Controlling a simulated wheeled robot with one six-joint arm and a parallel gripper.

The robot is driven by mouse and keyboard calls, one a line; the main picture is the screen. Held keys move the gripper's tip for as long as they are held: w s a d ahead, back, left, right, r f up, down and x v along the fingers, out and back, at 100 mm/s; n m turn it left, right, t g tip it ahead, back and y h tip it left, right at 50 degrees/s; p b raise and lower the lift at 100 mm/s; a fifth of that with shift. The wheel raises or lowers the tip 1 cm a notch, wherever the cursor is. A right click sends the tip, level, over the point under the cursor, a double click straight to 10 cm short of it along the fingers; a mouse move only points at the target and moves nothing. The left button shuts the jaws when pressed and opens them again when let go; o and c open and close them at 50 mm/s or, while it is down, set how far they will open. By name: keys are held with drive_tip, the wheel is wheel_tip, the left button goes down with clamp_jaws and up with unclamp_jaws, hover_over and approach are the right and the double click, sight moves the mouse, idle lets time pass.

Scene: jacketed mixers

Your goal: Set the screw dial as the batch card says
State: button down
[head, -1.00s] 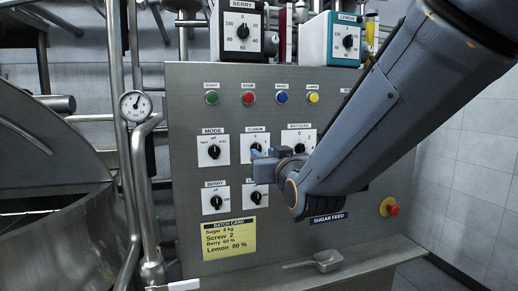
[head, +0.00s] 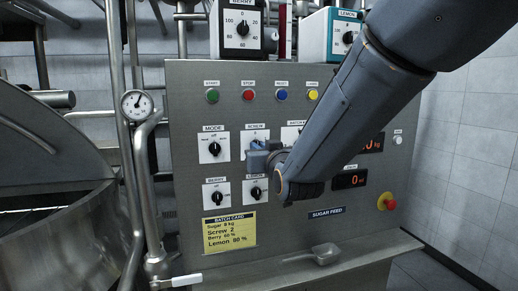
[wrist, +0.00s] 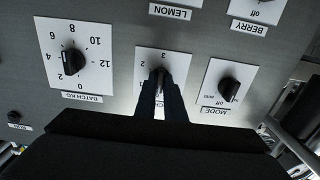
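The screw dial (head: 257,136) is a black knob on a white plate in the panel's upper dial row. It is partly hidden behind my gripper (head: 258,149) in the head view. In the upside-down wrist view, the screw dial (wrist: 160,72) lies between the two dark fingertips of my gripper (wrist: 160,86). Marks 2 and 3 show on its plate; its pointer is hard to make out. Whether the fingers press on the knob I cannot tell. The yellow batch card (head: 229,231) at lower left reads "Screw 2".
The mode dial (head: 214,148) is left of the screw dial; the batch kg dial (wrist: 70,62) is on its other side. The berry dial (head: 217,198) and lemon dial (head: 255,192) sit below. A red stop button (head: 389,204) is lower right. A scoop (head: 326,255) lies on the ledge.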

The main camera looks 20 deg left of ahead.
drive_tip(key=shift+m+b, duration=0.3)
drive_tip(key=shift+b, duration=0.1)
drive_tip(key=shift+f+m+b, duration=0.1)
drive_tip(key=shift+m+b, duration=11.5)
drive_tip(key=shift+b, duration=2.25)
drive_tip(key=c, duration=1.8)
unclamp_jaws()
drive_tip(key=shift+d, duration=0.1)
drive_tip(key=shift+c, duration=0.2)
